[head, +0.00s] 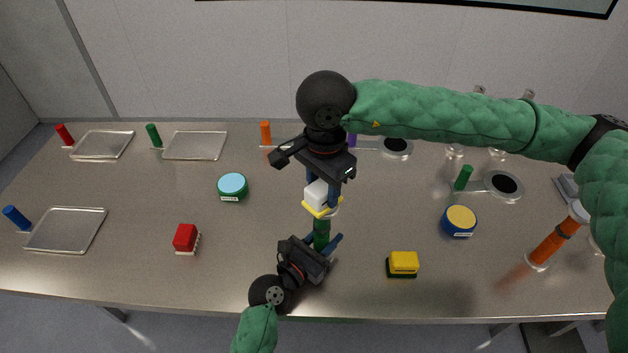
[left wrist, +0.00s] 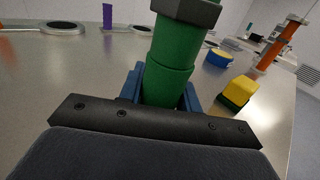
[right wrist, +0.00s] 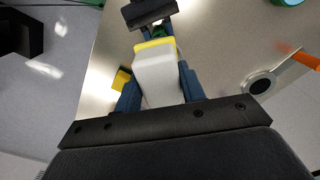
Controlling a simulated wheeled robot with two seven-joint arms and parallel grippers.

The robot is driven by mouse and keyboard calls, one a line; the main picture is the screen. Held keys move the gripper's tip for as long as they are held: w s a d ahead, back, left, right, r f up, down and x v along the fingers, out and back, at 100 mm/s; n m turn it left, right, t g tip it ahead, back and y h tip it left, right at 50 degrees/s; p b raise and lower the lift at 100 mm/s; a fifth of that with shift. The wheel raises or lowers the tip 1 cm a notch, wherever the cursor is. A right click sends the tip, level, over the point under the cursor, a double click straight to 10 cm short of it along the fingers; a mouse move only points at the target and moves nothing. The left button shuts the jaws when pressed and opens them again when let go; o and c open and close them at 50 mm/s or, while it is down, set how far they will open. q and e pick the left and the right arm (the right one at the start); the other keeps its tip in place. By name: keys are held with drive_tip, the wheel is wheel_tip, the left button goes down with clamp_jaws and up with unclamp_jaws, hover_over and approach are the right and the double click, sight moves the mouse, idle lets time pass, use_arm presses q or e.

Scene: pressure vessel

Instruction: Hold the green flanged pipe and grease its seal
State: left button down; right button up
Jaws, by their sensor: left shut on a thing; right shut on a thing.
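The green flanged pipe (head: 321,235) stands upright in my left gripper (head: 322,249), which is shut on its lower body. In the left wrist view the green pipe (left wrist: 168,75) rises between the blue fingers. My right gripper (head: 327,182) is above it, shut on a white block with a yellow pad (head: 317,193). In the right wrist view the white block (right wrist: 157,80) sits between the fingers, its yellow layer facing the pipe. The yellow pad is at the pipe's top end; whether it touches the seal is hidden.
A red-topped brush block (head: 185,238) and a yellow-green sponge (head: 402,264) lie near the front. A teal-lidded tin (head: 232,187) and a blue tin with yellow lid (head: 459,221) stand beyond. Metal trays (head: 66,230) are at left; an orange flanged pipe (head: 553,243) is at right.

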sight(313, 185)
drive_tip(key=shift+d, duration=1.15)
drive_tip(key=shift+a, duration=2.2)
drive_tip(key=shift+d+r, duration=0.1)
drive_tip(key=shift+r, duration=4)
drive_tip(key=w+d+f+m, duration=0.1)
drive_tip(key=d+f+m, duration=0.2)
drive_tip(key=d+f, duration=0.45)
drive_tip(key=w+d+f+m, duration=0.15)
drive_tip(key=d+f, duration=0.25)
drive_tip(key=d, duration=0.7)
drive_tip(key=s+d+f+m, duration=0.2)
drive_tip(key=s+d+f, duration=0.2)
drive_tip(key=d, duration=0.6)
drive_tip(key=s+d+f+m, duration=0.3)
drive_tip(key=d+f, duration=0.1)
drive_tip(key=d, duration=0.5)
drive_tip(key=shift+n, duration=0.25)
drive_tip(key=shift+d+f, duration=0.15)
drive_tip(key=shift+f, duration=2.25)
drive_tip(key=shift+d+f, duration=0.15)
drive_tip(key=shift+f, duration=2.2)
drive_tip(key=shift+f, duration=0.15)
